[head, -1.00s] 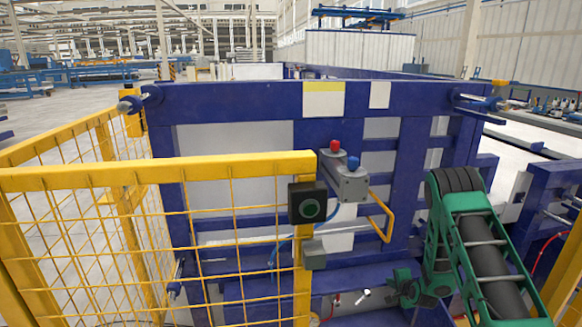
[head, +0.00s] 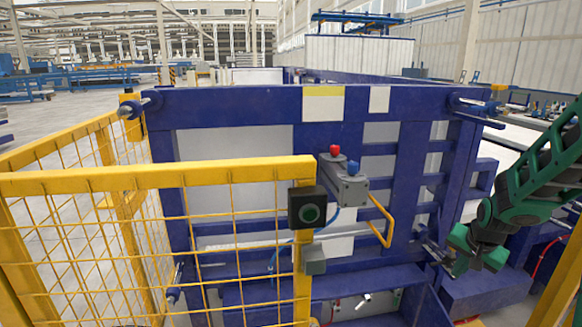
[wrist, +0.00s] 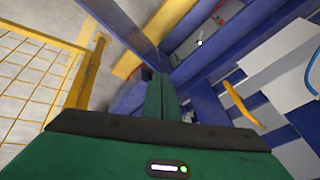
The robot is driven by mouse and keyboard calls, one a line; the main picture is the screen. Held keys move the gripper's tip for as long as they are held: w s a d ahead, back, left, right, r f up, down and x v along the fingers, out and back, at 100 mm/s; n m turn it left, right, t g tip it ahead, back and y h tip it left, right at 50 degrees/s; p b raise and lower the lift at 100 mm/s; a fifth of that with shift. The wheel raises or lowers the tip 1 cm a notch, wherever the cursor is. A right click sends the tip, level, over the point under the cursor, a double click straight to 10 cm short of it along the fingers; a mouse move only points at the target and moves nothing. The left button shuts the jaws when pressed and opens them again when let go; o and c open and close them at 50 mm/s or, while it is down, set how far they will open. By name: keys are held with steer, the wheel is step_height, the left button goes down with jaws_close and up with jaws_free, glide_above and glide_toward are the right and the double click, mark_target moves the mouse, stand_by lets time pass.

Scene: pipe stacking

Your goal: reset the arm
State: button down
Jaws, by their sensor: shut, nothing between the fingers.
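My gripper (head: 460,266) is green and sits at the right of the head view, in front of the lower right of the blue frame. It points down and to the left at the end of my green arm, which comes in from the right edge. In the wrist view the gripper's fingers (wrist: 163,92) are together, with nothing between them. Whether it touches the frame cannot be told. No pipe shows near it.
A large blue frame (head: 245,100) stands ahead. A yellow mesh fence (head: 160,178) with a black button box (head: 308,207) stands at front left. A grey control box (head: 346,184) has a red and a blue knob. Open floor lies at far left.

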steer(key=s+a+r+n+g, duration=0.1)
steer(key=s+r, duration=0.2)
steer(key=s, duration=0.7)
steer(key=s+a+r+n+g+y, duration=0.1)
steer(key=s+a+r+g, duration=0.1)
steer(key=s, duration=0.9)
steer(key=s+a+r+n+g, duration=0.1)
steer(key=s+r, duration=0.3)
steer(key=s, duration=0.7)
steer(key=shift+s+a+r, duration=0.15)
steer(key=shift+a+r, duration=0.25)
steer(key=shift+a, duration=0.15)
steer(key=shift+w+f+g, duration=0.25)
steer(key=shift+w+g, duration=0.05)
steer(key=shift+w, duration=0.35)
